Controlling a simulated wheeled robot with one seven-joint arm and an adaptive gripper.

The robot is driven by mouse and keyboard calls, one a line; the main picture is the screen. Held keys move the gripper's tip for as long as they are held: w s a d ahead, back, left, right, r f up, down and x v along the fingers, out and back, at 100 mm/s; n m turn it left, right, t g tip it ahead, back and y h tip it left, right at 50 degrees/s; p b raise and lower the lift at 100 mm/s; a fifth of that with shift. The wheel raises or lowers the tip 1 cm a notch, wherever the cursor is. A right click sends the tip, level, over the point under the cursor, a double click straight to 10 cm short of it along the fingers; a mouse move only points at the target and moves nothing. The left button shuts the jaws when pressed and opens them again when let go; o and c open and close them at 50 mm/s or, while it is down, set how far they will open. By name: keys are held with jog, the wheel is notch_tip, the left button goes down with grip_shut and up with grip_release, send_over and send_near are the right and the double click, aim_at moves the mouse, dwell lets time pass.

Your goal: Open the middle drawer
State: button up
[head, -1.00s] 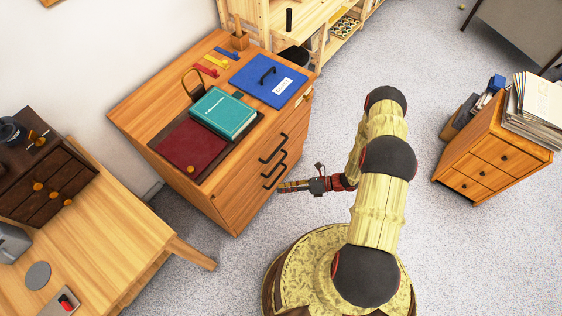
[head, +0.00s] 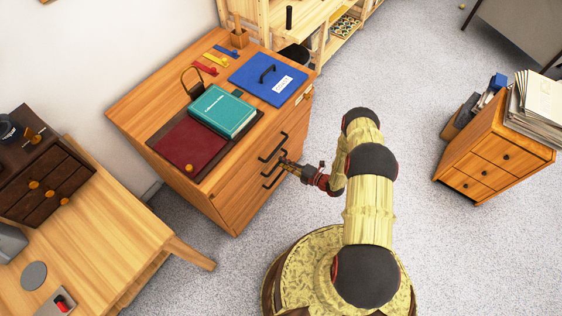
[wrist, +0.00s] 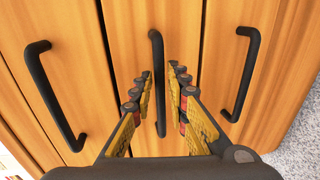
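The wooden cabinet (head: 240,195) has drawers with black bar handles on its front. The middle drawer's handle (wrist: 157,85) is upright in the centre of the wrist view, on a drawer front (wrist: 180,20) that looks closed. My gripper (head: 287,164) is at the handles in the head view and partly covers them. In the wrist view my gripper (wrist: 160,72) is open, with one finger on each side of the middle handle. I see no clear finger contact, and how deep the handle sits between the fingers is hard to tell.
Neighbouring handles stand left (wrist: 52,98) and right (wrist: 240,75) of the fingers. On the cabinet top are a blue folder (head: 258,88), a teal book (head: 222,110) and a red folder (head: 190,145). A wooden table (head: 100,235) is at left, another drawer unit (head: 490,165) at right.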

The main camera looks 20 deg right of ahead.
jog(key=shift+x, duration=1.05)
jog(key=shift+c, duration=1.2)
grip_shut()
